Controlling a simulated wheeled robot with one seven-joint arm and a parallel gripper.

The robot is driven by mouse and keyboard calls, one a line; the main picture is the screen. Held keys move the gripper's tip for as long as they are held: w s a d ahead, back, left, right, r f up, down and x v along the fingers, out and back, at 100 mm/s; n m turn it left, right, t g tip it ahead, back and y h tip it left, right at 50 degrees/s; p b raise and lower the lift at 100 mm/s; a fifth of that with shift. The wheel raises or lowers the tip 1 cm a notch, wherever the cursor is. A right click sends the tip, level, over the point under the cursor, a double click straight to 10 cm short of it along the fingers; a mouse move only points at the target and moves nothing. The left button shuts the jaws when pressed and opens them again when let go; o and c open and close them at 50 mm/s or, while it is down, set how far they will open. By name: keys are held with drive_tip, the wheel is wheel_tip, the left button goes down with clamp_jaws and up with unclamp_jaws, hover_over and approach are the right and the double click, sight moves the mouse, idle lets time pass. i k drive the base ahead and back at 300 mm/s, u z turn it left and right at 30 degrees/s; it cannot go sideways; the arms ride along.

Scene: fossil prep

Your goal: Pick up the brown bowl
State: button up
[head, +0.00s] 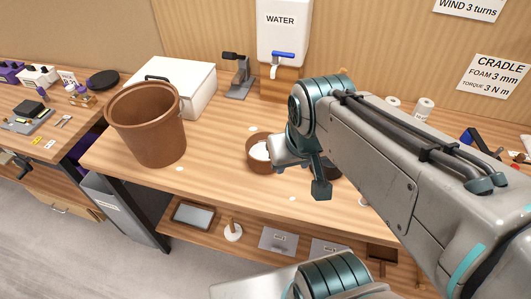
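The brown bowl (254,161) stands on the wooden workbench, right of the large brown bucket, with something white inside it. Its right side is hidden behind the grey end of my arm. My gripper (318,187) points down at the bowl's right, in front of a dark round thing that is mostly hidden. I cannot see both fingertips clearly, so its opening and whether it touches the bowl cannot be told.
The large brown bucket (146,135) stands left of the bowl, with a white lidded box (196,90) behind it. A water dispenser (283,35) is on the back wall. The bench front between bucket and bowl is clear.

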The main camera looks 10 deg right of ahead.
sight(258, 160)
drive_tip(key=k, duration=0.5)
drive_tip(key=z, duration=4.1)
drive_tip(key=k, duration=2.2)
drive_tip(key=u, duration=1.35)
